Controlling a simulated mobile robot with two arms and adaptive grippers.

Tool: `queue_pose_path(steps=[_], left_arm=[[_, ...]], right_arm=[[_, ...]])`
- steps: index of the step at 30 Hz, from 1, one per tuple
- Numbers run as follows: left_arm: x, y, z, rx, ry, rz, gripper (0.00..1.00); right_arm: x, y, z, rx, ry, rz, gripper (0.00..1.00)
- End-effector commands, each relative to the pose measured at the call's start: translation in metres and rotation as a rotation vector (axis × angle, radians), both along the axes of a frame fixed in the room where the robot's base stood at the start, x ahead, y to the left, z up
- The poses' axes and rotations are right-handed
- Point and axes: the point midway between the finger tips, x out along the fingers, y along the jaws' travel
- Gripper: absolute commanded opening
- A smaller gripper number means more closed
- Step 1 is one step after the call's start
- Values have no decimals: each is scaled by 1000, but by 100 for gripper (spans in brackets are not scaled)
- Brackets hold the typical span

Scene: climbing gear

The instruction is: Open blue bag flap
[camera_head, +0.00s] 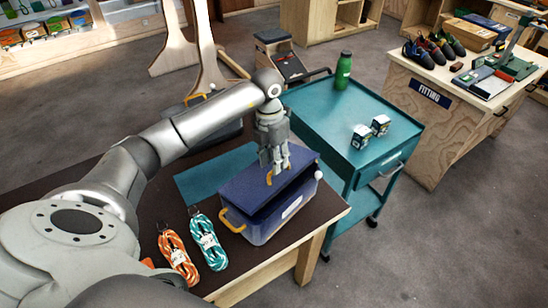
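The blue bag (262,232) is a box-like blue bag standing on the dark-topped table. Its darker blue flap (240,186) lies across the top, with a dark band under its front edge; I cannot tell whether it is slightly raised. A small yellow loop (269,178) shows on the flap. A larger yellow handle (231,222) is on the bag's left side. My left gripper (275,170) points down over the flap, its fingertips at the small loop. Whether the fingers are closed on it is unclear. My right gripper is not in view.
An orange rope bundle (177,256) and a teal one (208,240) lie left of the bag. A teal mat (205,178) lies behind it. A teal cart (335,120) stands close behind, bearing a green bottle (343,71) and two small boxes (370,131).

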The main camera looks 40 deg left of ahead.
Motion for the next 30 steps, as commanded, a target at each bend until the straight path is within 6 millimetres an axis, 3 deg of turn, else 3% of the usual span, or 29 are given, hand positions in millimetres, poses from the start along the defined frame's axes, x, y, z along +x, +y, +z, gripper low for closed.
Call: queue_pose_path(steps=[12, 20, 30], left_arm=[[0, -1, -12, 0, -1, -1, 32], [0, -1, -11, 0, -1, -1, 1], [0, -1, -11, 0, -1, -1, 0]], right_arm=[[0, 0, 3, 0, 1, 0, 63], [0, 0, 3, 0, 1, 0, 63], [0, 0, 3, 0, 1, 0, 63]])
